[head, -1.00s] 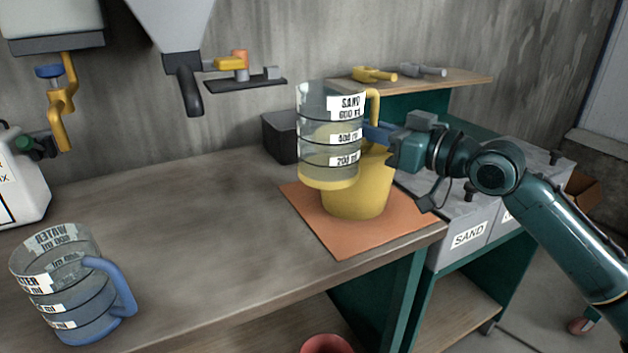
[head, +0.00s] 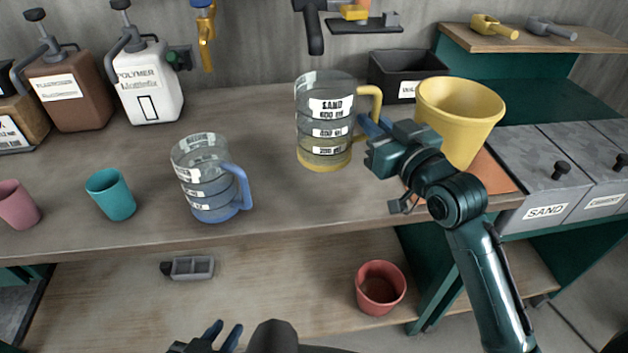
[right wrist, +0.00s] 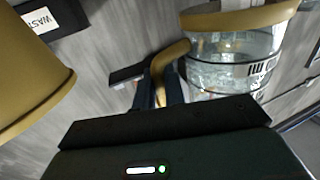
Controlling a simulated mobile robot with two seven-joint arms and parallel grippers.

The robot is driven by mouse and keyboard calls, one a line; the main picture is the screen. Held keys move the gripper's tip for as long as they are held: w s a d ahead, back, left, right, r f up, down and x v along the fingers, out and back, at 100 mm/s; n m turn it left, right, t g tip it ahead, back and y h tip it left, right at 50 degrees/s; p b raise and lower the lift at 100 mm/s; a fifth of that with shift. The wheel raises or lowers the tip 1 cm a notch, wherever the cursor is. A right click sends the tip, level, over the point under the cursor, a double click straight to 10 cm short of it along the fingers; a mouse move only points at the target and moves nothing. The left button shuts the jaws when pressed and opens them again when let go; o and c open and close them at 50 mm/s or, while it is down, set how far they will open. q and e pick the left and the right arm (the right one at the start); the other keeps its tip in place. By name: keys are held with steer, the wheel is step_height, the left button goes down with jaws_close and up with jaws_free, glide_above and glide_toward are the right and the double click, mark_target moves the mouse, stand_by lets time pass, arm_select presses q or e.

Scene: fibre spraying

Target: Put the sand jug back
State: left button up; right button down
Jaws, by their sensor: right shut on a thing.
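The sand jug (head: 325,125) is a clear measuring jug with a SAND label, a yellow base and a yellow handle. It is upright over the middle of the workbench (head: 265,135); I cannot tell whether its base touches the top. My right gripper (head: 370,126) is shut on its handle, from the right. My left gripper (head: 224,334) is open and empty, low at the bottom edge of the head view.
A yellow bucket (head: 455,110) stands right of the jug on an orange mat (head: 495,172). The blue-handled water jug (head: 208,182) is to the left, with a teal cup (head: 111,194) beyond. A black waste bin (head: 400,72) is behind. Bench between the jugs is clear.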

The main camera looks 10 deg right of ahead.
step_height(320, 180, down, 10)
steer(key=shift+r+b, duration=0.2)
steer(key=shift+b, duration=0.5)
steer(key=shift+f, duration=0.1)
steer(key=c, duration=1.5)
jaws_free()
steer(key=shift+f, duration=0.1)
steer(key=shift+r, duration=0.25)
steer(key=v, duration=1.1)
steer(key=s+a+f+g, duration=0.1)
steer(key=s+a+f, duration=0.1)
steer(key=f, duration=0.4)
steer(key=s+a+f+g+h, duration=0.1)
steer(key=s+a+f+g, duration=0.1)
steer(key=s+f, duration=0.3)
steer(key=s+a+f+m+g, duration=0.1)
steer(key=s+a+f+g, duration=0.1)
steer(key=f, duration=0.5)
steer(key=shift+s+a+f, duration=0.1)
steer(key=shift+s+a, duration=0.15)
steer(key=shift+s, duration=0.35)
steer(key=shift+s+a, duration=0.25)
steer(key=shift+s, duration=0.4)
